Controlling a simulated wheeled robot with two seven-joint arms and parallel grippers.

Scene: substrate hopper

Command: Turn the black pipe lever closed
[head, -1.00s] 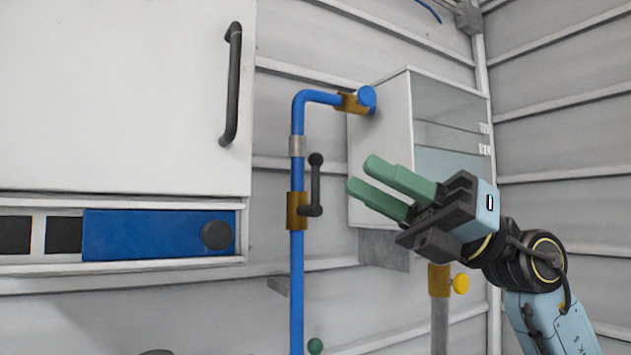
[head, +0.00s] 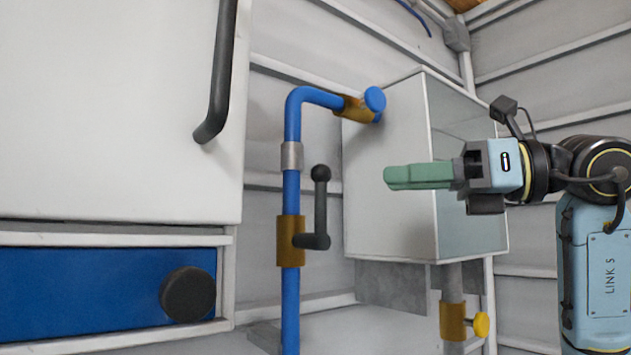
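The black pipe lever (head: 321,208) sits on a brass-coloured valve body (head: 290,241) on the vertical blue pipe (head: 291,312). Its handle points straight up, parallel to the pipe, with a round knob at the top. My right gripper (head: 388,177) is to the right of the lever, clear of it, with its green fingers pointing left towards it at about the knob's height. The fingers are seen side-on, one behind the other, so the gap between them is hidden. Nothing shows between them. My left gripper is out of view.
A white box with a glassy side (head: 390,150) is on the wall behind my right gripper. A blue knob (head: 375,98) sits above, and a yellow-handled valve (head: 481,325) below right. A white cabinet (head: 110,110) with a blue drawer (head: 90,290) fills the left.

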